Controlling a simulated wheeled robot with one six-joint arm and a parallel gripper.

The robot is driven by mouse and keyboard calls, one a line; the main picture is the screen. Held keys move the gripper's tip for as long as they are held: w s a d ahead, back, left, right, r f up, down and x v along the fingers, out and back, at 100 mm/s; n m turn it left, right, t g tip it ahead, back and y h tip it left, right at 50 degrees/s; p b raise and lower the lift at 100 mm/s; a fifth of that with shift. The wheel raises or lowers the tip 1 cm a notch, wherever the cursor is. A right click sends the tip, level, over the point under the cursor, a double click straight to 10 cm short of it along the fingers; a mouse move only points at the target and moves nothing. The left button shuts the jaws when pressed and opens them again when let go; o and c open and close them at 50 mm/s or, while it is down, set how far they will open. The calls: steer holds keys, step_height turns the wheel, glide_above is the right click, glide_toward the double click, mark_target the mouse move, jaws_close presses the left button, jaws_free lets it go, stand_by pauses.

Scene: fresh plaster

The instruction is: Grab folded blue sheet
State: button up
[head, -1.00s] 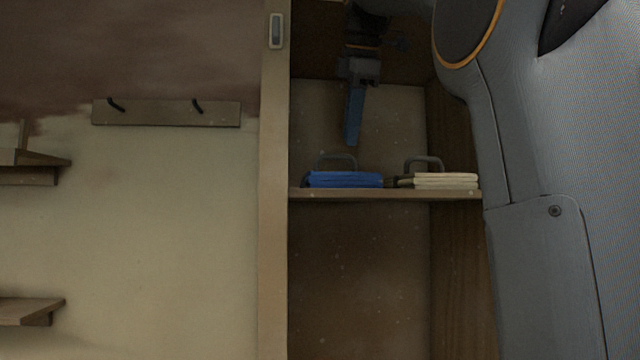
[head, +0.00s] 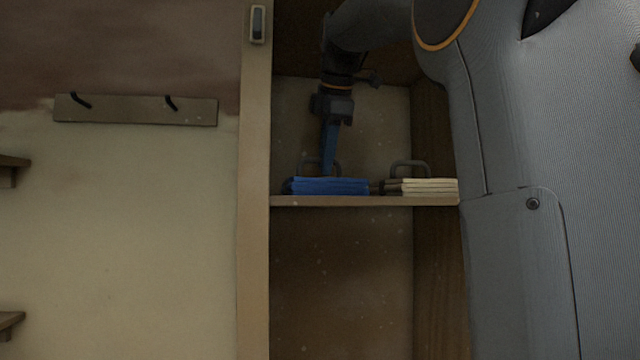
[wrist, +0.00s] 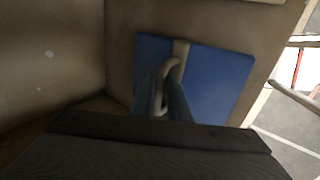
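The folded blue sheet (head: 330,187) lies flat on the cabinet shelf, at its left part in the head view. A grey loop handle (wrist: 171,68) stands up from its top on a pale strap. The sheet also shows in the wrist view (wrist: 217,80), below my gripper. My gripper (head: 328,172) has blue fingers and points down at the handle. In the wrist view its fingers (wrist: 163,90) are a little apart, with the handle between or just beyond them. I see no clear grip on it. The fingertips are partly hidden by the handle.
A folded cream stack (head: 430,187) with its own grey handle lies to the right on the same shelf (head: 365,201). Cabinet walls close in on the left post (head: 253,200) and the right side. The space below the shelf is empty. A hook rail (head: 136,110) is on the wall.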

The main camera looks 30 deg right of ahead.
steer(key=shift+w+f, duration=0.15)
steer(key=shift+f, duration=0.1)
jaws_close()
stand_by(1.3)
